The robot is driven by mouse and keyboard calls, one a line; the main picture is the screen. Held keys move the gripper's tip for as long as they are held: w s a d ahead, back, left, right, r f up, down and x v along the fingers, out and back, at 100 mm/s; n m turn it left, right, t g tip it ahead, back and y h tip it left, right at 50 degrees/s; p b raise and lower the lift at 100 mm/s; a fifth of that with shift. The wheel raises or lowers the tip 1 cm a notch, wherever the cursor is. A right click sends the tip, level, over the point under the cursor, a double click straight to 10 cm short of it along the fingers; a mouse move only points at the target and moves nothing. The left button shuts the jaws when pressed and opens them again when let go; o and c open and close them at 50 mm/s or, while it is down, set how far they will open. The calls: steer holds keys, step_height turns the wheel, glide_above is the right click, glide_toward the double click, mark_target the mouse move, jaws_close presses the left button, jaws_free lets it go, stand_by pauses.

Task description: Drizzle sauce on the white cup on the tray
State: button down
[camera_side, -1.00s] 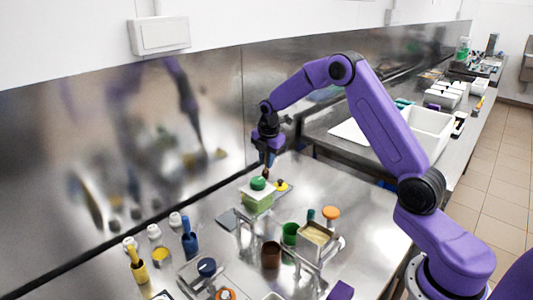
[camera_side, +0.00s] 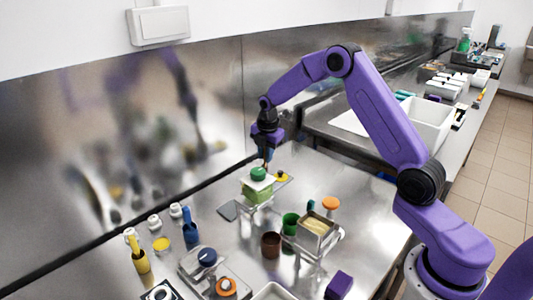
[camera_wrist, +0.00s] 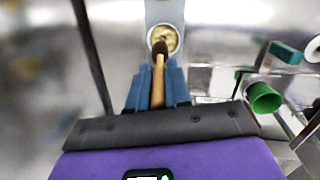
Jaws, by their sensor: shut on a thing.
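My gripper (camera_wrist: 158,88) is shut on a wooden-handled tool (camera_wrist: 158,72) with a dark head. In the wrist view the dark head lies over a round pale-rimmed cup (camera_wrist: 151,40) with yellow-green contents. I cannot tell whether it touches the contents. The cup stands on a pale grey strip-like surface (camera_wrist: 165,10). In the side view my gripper (camera_side: 268,160) points down, just above and behind a green-topped box (camera_side: 257,192), close to a small yellow item (camera_side: 281,177). I cannot tell for sure which thing is the white cup on the tray.
A green cup (camera_side: 290,223), a brown cup (camera_side: 270,245) and a metal container (camera_side: 317,228) stand in front of the gripper. Blue (camera_side: 190,232) and yellow (camera_side: 141,260) bottles stand at the left. The steel wall runs close behind.

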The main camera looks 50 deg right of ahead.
steer(key=shift+w+d, duration=0.15)
steer(key=shift+d, duration=0.55)
steer(key=shift+r, duration=0.1)
stand_by(0.4)
step_height(320, 180, up, 7)
stand_by(0.9)
